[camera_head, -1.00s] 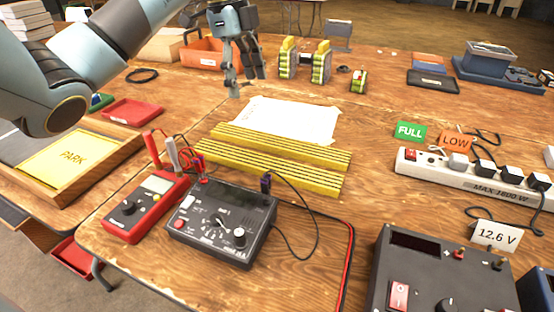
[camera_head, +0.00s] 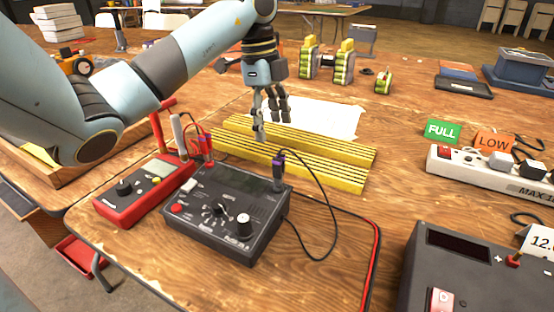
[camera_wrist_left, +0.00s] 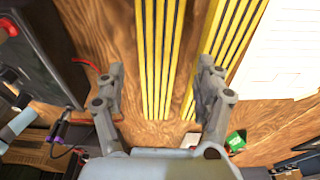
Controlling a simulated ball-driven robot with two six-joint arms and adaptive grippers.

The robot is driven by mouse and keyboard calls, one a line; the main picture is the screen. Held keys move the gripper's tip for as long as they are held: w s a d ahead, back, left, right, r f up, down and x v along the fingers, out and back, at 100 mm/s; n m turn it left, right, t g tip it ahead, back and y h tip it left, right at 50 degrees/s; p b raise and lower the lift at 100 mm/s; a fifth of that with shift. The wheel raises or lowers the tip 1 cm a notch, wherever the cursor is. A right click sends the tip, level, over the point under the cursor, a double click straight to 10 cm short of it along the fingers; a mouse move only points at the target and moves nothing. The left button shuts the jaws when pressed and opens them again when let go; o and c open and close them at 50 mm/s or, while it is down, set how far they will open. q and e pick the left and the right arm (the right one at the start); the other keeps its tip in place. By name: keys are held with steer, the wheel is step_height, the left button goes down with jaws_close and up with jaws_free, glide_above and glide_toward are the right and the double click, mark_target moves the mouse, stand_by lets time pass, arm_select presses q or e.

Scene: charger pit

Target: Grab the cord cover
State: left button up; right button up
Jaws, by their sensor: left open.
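Two yellow cord cover strips with dark grooves lie side by side on the wooden table: a front strip (camera_head: 325,175) and a rear strip (camera_head: 345,152). My left gripper (camera_head: 272,128) is open and empty, pointing down over the strips' left part in the head view. In the left wrist view the gripper (camera_wrist_left: 160,68) has one finger on each side of the front strip (camera_wrist_left: 158,60). The right finger overlaps the edge of the rear strip (camera_wrist_left: 235,28). Whether the fingers touch either strip is unclear. My right gripper is not in view.
A black tester (camera_head: 225,215) with a plugged cable and a red multimeter (camera_head: 140,195) stand in front of the strips. White paper (camera_head: 320,118) lies behind them. A white power strip (camera_head: 485,170) is at the right. Bare wood lies right of the strips.

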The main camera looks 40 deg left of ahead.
mark_target(276, 147)
arm_select(q)
steer(key=f, duration=0.3)
steer(key=d+f+b, duration=0.1)
steer(key=f, duration=0.2)
steer(key=shift+w+d, duration=0.1)
steer(key=shift+d, duration=0.1)
jaws_close()
